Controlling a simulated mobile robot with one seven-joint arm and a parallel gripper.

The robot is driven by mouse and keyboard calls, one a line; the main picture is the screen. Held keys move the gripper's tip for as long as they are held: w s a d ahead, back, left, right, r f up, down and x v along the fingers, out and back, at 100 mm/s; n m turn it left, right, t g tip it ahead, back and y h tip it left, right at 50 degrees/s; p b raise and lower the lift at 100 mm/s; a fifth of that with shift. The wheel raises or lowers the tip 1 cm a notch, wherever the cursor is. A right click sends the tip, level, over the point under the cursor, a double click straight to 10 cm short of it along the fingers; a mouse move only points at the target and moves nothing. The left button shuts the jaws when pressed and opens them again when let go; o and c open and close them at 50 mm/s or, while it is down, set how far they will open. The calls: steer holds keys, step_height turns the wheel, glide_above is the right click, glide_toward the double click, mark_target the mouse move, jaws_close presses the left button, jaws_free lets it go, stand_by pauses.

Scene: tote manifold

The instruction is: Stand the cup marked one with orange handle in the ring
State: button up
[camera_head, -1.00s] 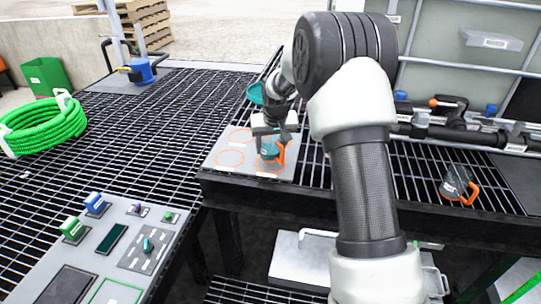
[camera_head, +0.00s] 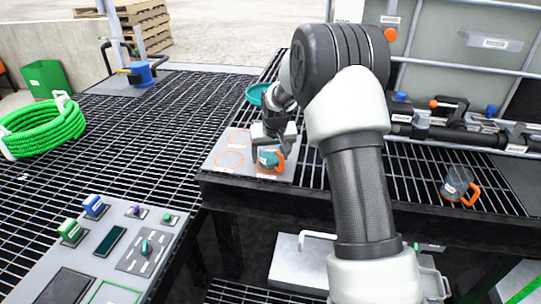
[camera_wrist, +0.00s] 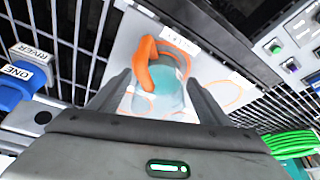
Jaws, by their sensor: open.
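A teal cup (camera_head: 268,160) with an orange handle stands on a light plate (camera_head: 216,164), in the front right orange ring (camera_head: 258,171). My gripper (camera_head: 273,137) is low over it and open, with a finger on each side. In the wrist view the cup (camera_wrist: 170,82) is between the fingers (camera_wrist: 162,92), its handle pointing away from my palm. Contact with the fingers cannot be told. A greyish cup (camera_head: 455,184) with an orange handle stands apart on the grating at the right. I cannot read the marks on either cup.
Two other orange rings (camera_head: 229,159) on the plate are empty. A teal round object (camera_head: 257,94) is behind my wrist. Black pipework (camera_head: 440,132) runs along the back right. A control panel (camera_head: 120,245) lies at front left, and a green hose (camera_head: 42,126) lies farther left.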

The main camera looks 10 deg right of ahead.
steer(key=s+f+p+v, duration=0.1)
steer(key=s+p+v, duration=0.15)
steer(key=v, duration=1.85)
steer(key=s+r+t, duration=0.1)
steer(key=s+r, duration=0.2)
steer(key=s, duration=1.2)
steer(key=s+r, duration=0.2)
steer(key=s, duration=1.3)
step_height(320, 180, up, 20)
steer(key=p, duration=1.9)
steer(key=shift+r+p, duration=0.15)
steer(key=shift+p, duration=0.2)
